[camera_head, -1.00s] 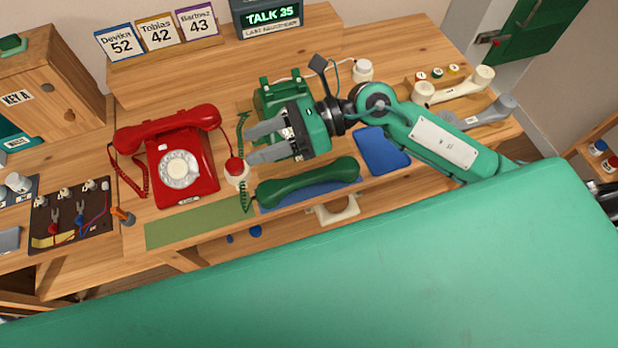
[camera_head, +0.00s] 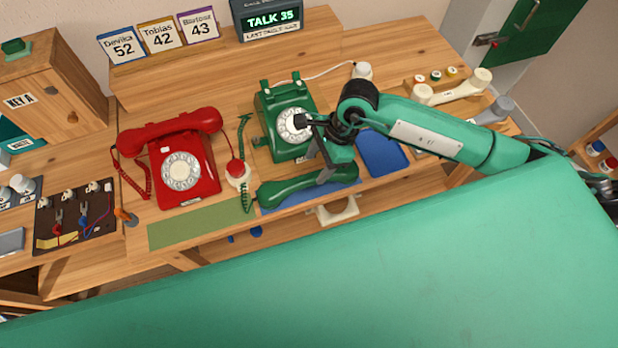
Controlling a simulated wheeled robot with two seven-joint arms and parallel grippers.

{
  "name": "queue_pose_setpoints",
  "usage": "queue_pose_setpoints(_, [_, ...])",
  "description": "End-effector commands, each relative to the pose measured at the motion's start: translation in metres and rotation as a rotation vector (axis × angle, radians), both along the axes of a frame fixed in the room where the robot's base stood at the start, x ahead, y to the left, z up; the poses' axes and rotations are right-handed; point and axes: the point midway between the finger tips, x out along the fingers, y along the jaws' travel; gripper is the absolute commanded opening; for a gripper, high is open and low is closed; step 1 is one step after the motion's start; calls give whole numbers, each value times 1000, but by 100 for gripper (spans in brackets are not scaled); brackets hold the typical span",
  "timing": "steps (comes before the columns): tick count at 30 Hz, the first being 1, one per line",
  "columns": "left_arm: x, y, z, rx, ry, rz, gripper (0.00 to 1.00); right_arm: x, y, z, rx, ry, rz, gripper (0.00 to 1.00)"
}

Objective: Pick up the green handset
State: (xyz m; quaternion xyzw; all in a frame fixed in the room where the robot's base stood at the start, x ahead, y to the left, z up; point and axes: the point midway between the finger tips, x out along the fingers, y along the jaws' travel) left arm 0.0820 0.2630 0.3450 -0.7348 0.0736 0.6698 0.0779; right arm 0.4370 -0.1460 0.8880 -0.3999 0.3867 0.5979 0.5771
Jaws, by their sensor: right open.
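The green handset (camera_head: 283,190) lies on a blue mat (camera_head: 275,209) at the front edge of the desk, in front of the green dial phone (camera_head: 283,111). Its coiled green cord (camera_head: 246,180) hangs at its left end. My right gripper (camera_head: 322,176) points down over the right half of the handset, with its fingers open. The fingers overlap the handset in the picture; I cannot tell whether they touch it. The arm hides part of the green phone. My left gripper is not in view.
A red dial phone (camera_head: 182,171) with its handset on stands to the left, behind a green mat (camera_head: 190,229). A red-topped white piece (camera_head: 237,172) stands between the phones. A blue pad (camera_head: 383,152) lies to the right, and cream (camera_head: 452,88) and grey (camera_head: 494,110) handsets lie farther right.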

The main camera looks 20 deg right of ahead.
Motion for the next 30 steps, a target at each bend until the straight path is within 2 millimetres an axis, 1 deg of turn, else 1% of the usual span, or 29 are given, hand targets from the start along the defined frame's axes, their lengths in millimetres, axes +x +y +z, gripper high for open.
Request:
queue_pose_setpoints(3, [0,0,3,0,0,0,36,-1,4,-9,1,0,0,55])
queue_pose_setpoints(5, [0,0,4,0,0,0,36,-1,5,-11,1,1,-1,55])
queue_pose_setpoints(8, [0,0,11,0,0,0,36,-2,9,-19,1,3,-1,55])
queue_pose_setpoints(12, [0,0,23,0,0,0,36,-4,17,-39,2,5,-1,55])
queue_pose_setpoints(16, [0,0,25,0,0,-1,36,-3,22,-55,2,1,-1,55])
queue_pose_setpoints(19, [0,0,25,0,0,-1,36,-3,23,-59,1,-1,0,55])
queue_pose_setpoints(24, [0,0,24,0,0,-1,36,-2,23,-60,1,-1,0,55])
queue_pose_setpoints(26, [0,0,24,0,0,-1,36,-2,23,-60,1,-1,0,45])
queue_pose_setpoints(27, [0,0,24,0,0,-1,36,-2,23,-59,1,-1,0,37])
queue_pose_setpoints(29, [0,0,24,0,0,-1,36,-2,23,-59,1,-1,0,25])
queue_pose_setpoints(30, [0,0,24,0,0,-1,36,-2,23,-59,1,-1,0,17])
